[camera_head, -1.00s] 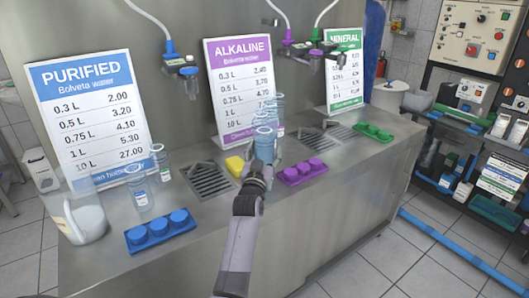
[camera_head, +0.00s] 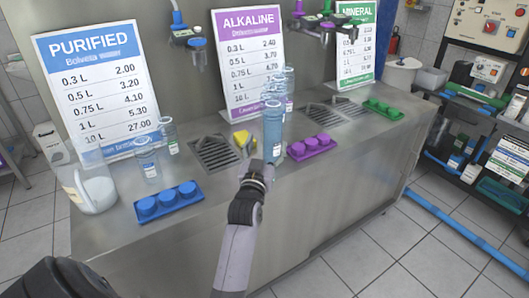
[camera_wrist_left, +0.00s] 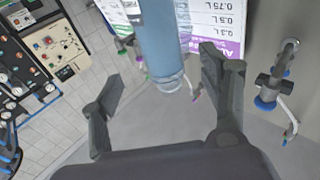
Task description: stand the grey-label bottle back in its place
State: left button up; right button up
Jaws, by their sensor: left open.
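A tall blue-tinted clear bottle (camera_head: 272,132) stands upright on the steel counter (camera_head: 330,200), in front of the alkaline sign. A small pale label shows low on it; I cannot tell its colour. My left gripper (camera_head: 260,162) is just in front of it and hides part of its base. In the left wrist view the gripper (camera_wrist_left: 168,100) is open, and the bottle (camera_wrist_left: 160,40) stands beyond the space between the fingers. Nothing is clasped. Other clear bottles stand behind it (camera_head: 289,88) and at the left (camera_head: 146,160). My right gripper is out of view.
A yellow sponge-like item (camera_head: 241,138) lies by a drain grate (camera_head: 214,152). A purple cap tray (camera_head: 312,147) is just right of the bottle. A blue cap tray (camera_head: 168,203) and a white jug (camera_head: 90,190) are at left. Dispenser taps (camera_head: 190,38) hang above.

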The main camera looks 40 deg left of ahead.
pick_arm(q)
jog(key=s+d+f+m+g+h, duration=0.1)
jog(key=d+f+m+h, duration=0.15)
jog(key=d+f, duration=0.4)
jog(key=s+d+f+m+h, duration=0.2)
jog(key=d+f+h, duration=0.2)
jog(key=d+f, duration=0.3)
jog(key=s+d+f+m+g+h, duration=0.1)
jog(key=s+d+f+g, duration=0.2)
jog(key=f, duration=0.9)
jog(key=s+d+f+g+h, duration=0.1)
jog(key=s+f+g, duration=0.3)
jog(key=f, duration=0.9)
jog(key=s+d+f+g, duration=0.1)
jog(key=s+f+g, duration=0.3)
jog(key=s+f, duration=1.4)
jog(key=s+a+f+g, duration=0.1)
jog(key=s+f, duration=0.3)
jog(key=s, duration=0.8)
jog(key=s+a+f+m+g, duration=0.1)
jog(key=s+f+g, duration=0.3)
jog(key=s, duration=0.8)
jog(key=shift+s+a+y, duration=0.2)
jog(key=shift+a+y, duration=0.15)
jog(key=shift+a, duration=0.1)
jog(key=shift+m, duration=0.25)
